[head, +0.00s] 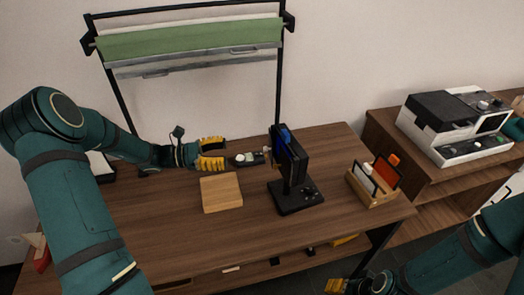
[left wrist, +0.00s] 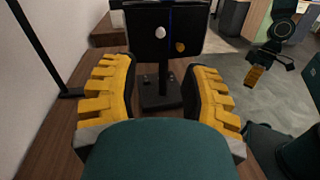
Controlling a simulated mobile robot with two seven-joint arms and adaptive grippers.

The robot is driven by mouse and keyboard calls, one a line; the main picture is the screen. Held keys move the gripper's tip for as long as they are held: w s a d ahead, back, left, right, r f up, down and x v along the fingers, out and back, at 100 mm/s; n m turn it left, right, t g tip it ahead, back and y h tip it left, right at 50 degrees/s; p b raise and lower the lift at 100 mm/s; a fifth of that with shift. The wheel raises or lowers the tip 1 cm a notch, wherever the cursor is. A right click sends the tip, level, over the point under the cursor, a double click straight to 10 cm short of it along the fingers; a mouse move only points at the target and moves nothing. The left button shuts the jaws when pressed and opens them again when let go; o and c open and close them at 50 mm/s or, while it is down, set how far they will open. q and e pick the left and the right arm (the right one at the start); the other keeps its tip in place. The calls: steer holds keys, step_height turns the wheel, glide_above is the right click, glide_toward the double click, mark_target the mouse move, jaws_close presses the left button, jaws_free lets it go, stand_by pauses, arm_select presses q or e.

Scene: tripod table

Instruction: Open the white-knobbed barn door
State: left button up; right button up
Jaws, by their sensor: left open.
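The lamp-like device (head: 290,160) stands upright on a black base on the wooden table, with its black front facing my left gripper. In the left wrist view its dark front panel (left wrist: 150,52) carries a white knob (left wrist: 160,32) and, lower right, an orange knob (left wrist: 180,47). The panels look closed flat. My left gripper (head: 224,153) is open and empty, left of the device and pointing at it. Its yellow fingers (left wrist: 164,88) frame the stand from a distance, touching neither knob. My right gripper (head: 345,286) is low at the front edge; its jaw state is unclear.
A wooden block (head: 221,192) lies on the table below my left gripper. A small grey gadget (head: 245,159) sits between gripper and device. A wooden holder with cards (head: 372,185) stands at right. A machine (head: 455,128) is on the side cabinet. The front right tabletop is clear.

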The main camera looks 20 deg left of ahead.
mark_target(267, 148)
arm_select(q)
steer(key=b+x, duration=0.1)
steer(key=x, duration=1)
steer(key=shift+w+d, duration=0.15)
steer(key=shift+d, duration=0.15)
jaws_close()
